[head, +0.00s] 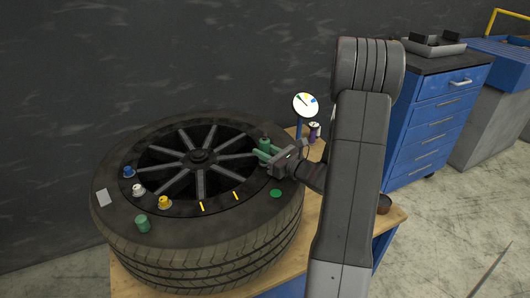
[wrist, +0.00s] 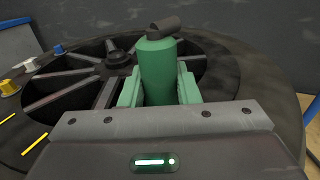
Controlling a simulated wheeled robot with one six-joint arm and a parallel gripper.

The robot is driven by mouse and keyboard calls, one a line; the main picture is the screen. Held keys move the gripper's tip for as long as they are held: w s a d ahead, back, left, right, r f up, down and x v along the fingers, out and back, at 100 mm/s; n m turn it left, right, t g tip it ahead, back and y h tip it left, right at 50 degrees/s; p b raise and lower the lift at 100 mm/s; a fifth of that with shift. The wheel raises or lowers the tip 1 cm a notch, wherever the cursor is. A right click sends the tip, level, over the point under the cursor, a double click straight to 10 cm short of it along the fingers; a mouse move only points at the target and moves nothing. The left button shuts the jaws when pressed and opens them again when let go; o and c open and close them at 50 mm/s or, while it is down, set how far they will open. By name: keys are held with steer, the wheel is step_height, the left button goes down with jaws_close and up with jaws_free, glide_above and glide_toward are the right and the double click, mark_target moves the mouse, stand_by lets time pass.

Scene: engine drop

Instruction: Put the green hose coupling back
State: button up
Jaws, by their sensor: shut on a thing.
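My gripper (head: 266,152) is shut on an upright green cylinder with a dark top, which looks like the green hose coupling (head: 264,143). In the wrist view the coupling (wrist: 158,68) stands between my green fingers, its dark top tilted to one side. It is over the right part of the wheel's spoked centre; I cannot tell whether it touches the wheel. A flat green disc (head: 275,193) lies on the tyre's right side, nearer the camera than my gripper. Another green piece, a short cap (head: 142,223), stands on the tyre's near left.
The big tyre (head: 200,255) lies flat on a wooden bench (head: 312,215). Blue (head: 129,172), white (head: 138,190) and yellow (head: 164,202) fittings stand along the rim's left. A round dial (head: 306,104) and a purple spool (head: 314,130) stand behind my gripper. A blue drawer cabinet (head: 430,125) is at right.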

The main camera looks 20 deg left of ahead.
steer(key=shift+f+b, duration=0.3)
steer(key=o, duration=1.1)
steer(key=shift+r, duration=0.1)
steer(key=shift+p, duration=0.3)
steer(key=v, duration=1.3)
steer(key=shift+w+d, duration=0.15)
steer(key=shift+d, duration=0.35)
steer(key=shift+f, duration=0.2)
steer(key=shift+a, duration=0.15)
